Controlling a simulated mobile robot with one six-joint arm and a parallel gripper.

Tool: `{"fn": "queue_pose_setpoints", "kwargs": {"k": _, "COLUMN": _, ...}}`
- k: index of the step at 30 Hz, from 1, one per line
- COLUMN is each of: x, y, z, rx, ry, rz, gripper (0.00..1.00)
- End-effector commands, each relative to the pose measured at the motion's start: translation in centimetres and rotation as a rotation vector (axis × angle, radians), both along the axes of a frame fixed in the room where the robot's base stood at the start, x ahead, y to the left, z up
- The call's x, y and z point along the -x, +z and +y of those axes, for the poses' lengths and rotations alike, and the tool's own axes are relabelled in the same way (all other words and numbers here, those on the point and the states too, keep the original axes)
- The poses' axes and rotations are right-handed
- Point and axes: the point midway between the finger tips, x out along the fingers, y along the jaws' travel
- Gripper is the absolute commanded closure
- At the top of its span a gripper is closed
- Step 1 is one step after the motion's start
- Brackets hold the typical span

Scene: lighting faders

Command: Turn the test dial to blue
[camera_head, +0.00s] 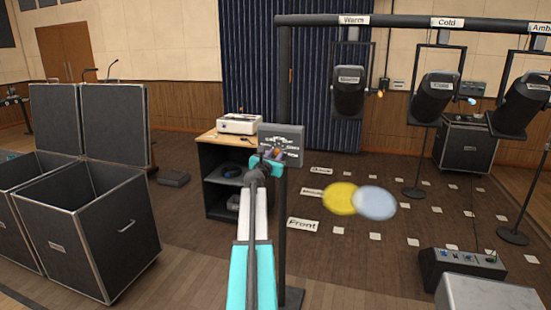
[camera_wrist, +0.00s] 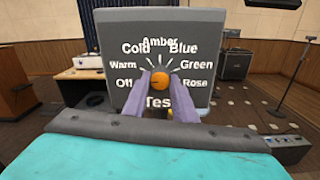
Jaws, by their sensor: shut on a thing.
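The test dial (camera_wrist: 160,79) is a small orange knob on a dark grey panel (camera_wrist: 115,45), seen face on in the wrist view. White words around it read Off, Warm, Cold, Amber, Blue, Green and Rose, with Test below. My gripper (camera_wrist: 160,84) has its two purple fingers on either side of the knob, shut on it. I cannot tell which word the knob points to. In the head view the panel (camera_head: 281,136) is on a dark post, with my gripper (camera_head: 271,158) at its front; the knob is hard to make out there.
Lamps labelled Warm (camera_head: 348,92) and Cold (camera_head: 435,97) hang from a dark bar. A yellow disc (camera_head: 338,199) and a pale blue disc (camera_head: 376,203) show over the floor. A wooden cabinet (camera_head: 217,138) stands behind the panel; open black cases (camera_head: 110,235) stand left.

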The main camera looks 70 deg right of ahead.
Motion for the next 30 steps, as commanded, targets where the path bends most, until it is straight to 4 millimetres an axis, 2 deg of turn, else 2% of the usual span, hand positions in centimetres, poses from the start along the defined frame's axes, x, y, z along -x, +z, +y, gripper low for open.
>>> {"fn": "queue_pose_setpoints", "kwargs": {"k": 30, "x": 0.03, "y": -0.2, "z": -0.17, "rx": -0.048, "ry": 0.001, "rz": -0.929, "gripper": 0.98}}
